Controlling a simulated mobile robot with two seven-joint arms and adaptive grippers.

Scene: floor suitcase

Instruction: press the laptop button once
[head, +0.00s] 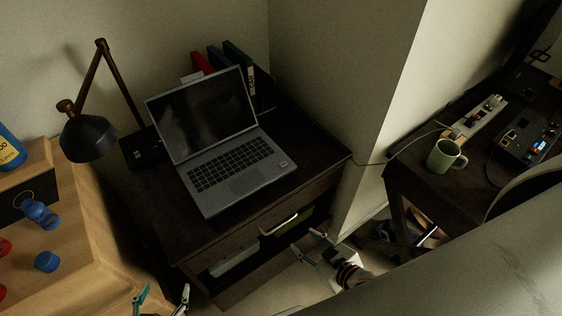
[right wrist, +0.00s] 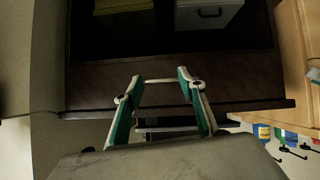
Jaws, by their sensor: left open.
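A grey laptop (head: 240,184) stands open on a small dark desk, its screen (head: 205,113) dark and tilted back. Its keyboard faces up; I cannot single out the button at this size. My left gripper (head: 163,294) is open at the bottom edge of the head view, below the desk's front left corner and apart from the laptop. My right gripper (head: 308,241) is low in front of the desk, near the drawer handle (head: 279,224). Its fingers are spread in the right wrist view (right wrist: 160,78), with a pale bar, probably the handle, showing between the tips.
The dark desk (head: 317,150) has a drawer and an open shelf below. A black lamp (head: 88,138) and several binders (head: 238,64) stand around the laptop. A wooden unit (head: 100,238) is at left. A green mug (head: 444,156) and power strip (head: 476,117) are on the right table.

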